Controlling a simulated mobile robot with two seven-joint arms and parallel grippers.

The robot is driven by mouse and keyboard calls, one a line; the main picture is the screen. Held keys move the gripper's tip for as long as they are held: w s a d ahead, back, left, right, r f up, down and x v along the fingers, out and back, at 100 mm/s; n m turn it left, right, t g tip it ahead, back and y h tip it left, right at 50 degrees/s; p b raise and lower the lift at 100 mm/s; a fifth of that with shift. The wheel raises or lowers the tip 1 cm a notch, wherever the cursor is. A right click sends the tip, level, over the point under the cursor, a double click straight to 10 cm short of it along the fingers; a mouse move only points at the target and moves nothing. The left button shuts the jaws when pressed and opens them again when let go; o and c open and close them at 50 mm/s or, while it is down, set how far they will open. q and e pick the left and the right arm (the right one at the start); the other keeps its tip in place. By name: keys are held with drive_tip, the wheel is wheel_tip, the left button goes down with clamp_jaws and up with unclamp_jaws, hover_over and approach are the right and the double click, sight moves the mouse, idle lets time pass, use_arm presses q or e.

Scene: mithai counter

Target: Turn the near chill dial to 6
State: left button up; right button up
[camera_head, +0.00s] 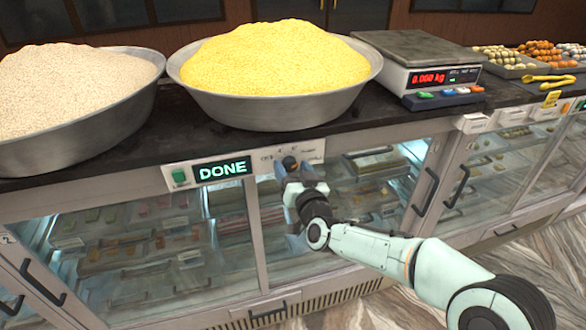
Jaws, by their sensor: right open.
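My right arm comes in from the lower right, and my right gripper (289,163) is up against the counter's front, at the control panel (312,151) right of the display. The near chill dial is not clearly visible; my gripper covers the part of the panel where it would be. The gripper is open, but I cannot tell whether its fingers are around the dial or touching it. My left gripper is out of view.
Sweets trays (510,70) and yellow tongs (550,77) lie at right. Door handles (425,192) stick out from the glass case below.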

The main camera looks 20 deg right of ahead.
drive_tip(key=c, duration=1.1)
drive_tip(key=shift+o, duration=0.2)
drive_tip(key=shift+n, duration=0.3)
drive_tip(key=n, duration=0.2)
drive_tip(key=shift+n, duration=0.3)
drive_tip(key=shift+n+p, duration=0.3)
drive_tip(key=shift+n, duration=1.9)
drive_tip(key=o, duration=1.1)
drive_tip(key=shift+c, duration=0.2)
